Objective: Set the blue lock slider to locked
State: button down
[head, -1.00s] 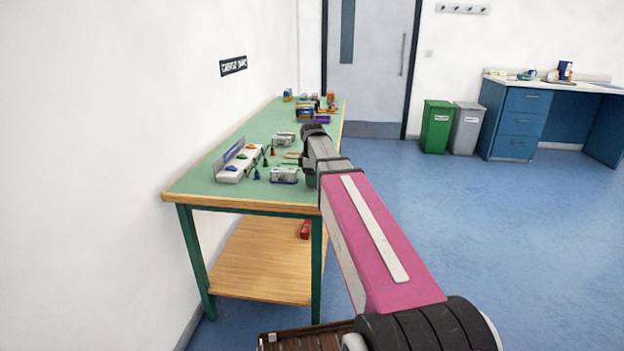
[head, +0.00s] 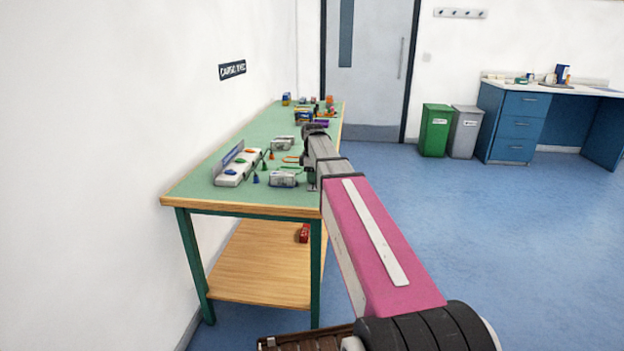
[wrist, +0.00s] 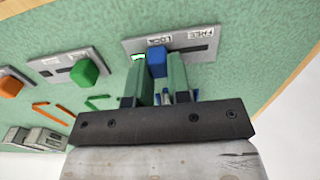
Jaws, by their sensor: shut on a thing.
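In the wrist view the blue lock slider (wrist: 157,62) stands up from a grey plate (wrist: 188,42) with upside-down labels that seem to read LOCK and FREE. The slider is near the LOCK end of its dark slot; the slot runs on bare to the right toward FREE. A small green light (wrist: 139,57) glows beside the slider at the LOCK end. My gripper (wrist: 158,84) has its green-grey fingers on either side of the blue slider and is shut on it. In the head view my gripper (head: 311,183) is at the table's right edge; the blue slider is hidden there.
A green slider (wrist: 84,72) and an orange slider (wrist: 11,86) sit on similar plates to the left. A white unit (head: 234,172) with coloured buttons, small hooks and grey blocks stand on the green table (head: 205,165). The floor to the right is clear.

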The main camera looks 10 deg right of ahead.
jog(key=c, duration=1)
grip_release()
jog(key=shift+w, duration=0.2)
jog(key=shift+c, duration=0.2)
jog(key=shift+r, duration=0.1)
notch_tip(320, 180, up, 11)
jog(key=shift+f, duration=0.2)
